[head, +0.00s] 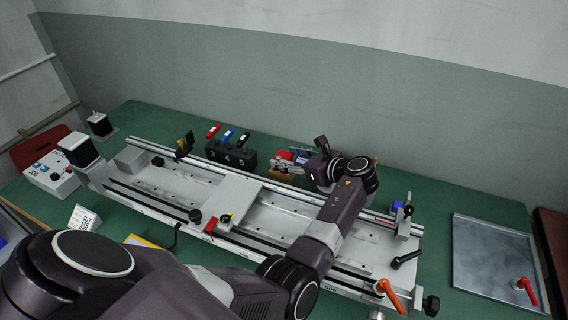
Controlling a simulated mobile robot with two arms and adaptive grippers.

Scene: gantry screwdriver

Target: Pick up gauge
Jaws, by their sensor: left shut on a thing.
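My left arm reaches in from the lower left across the gantry rail fixture (240,195). Its gripper (309,157) is at the back of the green table, behind the fixture. The gripper is shut on a small grey-blue thing (300,155), which looks like the gauge. Its fingers and much of the thing are small and partly hidden, so its exact shape cannot be made out. A red and tan block (283,166) is right beside it on the left. My right gripper is not in view.
A black holder (231,155) with red, blue and black-handled tools stands left of the gripper. Orange (389,295) and black levers stick up at the fixture's right end. A metal tray (494,262) lies at the right. A white control box (52,174) is at the left.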

